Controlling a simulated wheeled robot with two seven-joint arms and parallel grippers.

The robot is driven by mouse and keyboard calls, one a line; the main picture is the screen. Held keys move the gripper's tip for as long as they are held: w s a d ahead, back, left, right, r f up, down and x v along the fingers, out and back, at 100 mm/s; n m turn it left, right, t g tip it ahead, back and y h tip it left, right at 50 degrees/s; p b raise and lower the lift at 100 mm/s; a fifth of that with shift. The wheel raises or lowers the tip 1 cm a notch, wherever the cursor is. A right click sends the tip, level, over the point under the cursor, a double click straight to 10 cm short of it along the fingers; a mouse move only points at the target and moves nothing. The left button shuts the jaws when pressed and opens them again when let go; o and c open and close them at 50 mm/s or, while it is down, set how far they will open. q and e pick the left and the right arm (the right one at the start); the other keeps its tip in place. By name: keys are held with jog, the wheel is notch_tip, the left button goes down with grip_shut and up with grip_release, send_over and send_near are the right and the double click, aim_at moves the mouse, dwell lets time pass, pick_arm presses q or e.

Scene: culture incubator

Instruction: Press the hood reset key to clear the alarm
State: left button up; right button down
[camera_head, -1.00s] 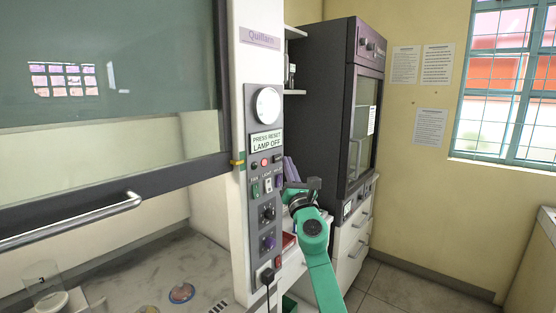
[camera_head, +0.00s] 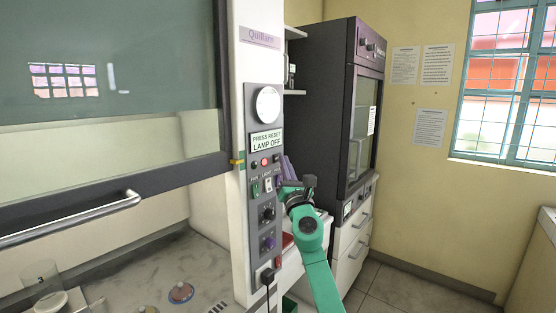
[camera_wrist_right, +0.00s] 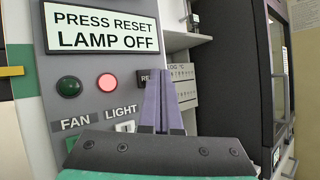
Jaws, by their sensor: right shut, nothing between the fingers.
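The hood's control panel (camera_head: 257,215) is on the white post. Its display (camera_head: 266,142) reads "PRESS RESET LAMP OFF", also legible in the right wrist view (camera_wrist_right: 103,29). Below the display, a red lamp (camera_wrist_right: 107,82) is lit and a green lamp (camera_wrist_right: 69,86) looks dark. My left gripper is out of view.
FAN and LIGHT switches and knobs (camera_head: 268,213) sit lower on the panel, close to my gripper. The sash handle (camera_head: 75,218) crosses the hood at left. A dark cabinet (camera_head: 320,110) stands behind my right arm. Floor is clear at right.

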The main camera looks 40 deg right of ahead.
jog(key=shift+w, duration=0.2)
dwell(0.6)
jog(key=shift+s, duration=0.4)
jog(key=shift+s+d+p, duration=0.15)
jog(key=shift+s+p, duration=0.2)
jog(key=s+p, duration=0.1)
jog(key=s, duration=0.1)
jog(key=s+d+p, duration=0.1)
jog(key=s, duration=0.1)
jog(key=shift+s+d, duration=0.2)
jog(key=shift+s, duration=0.15)
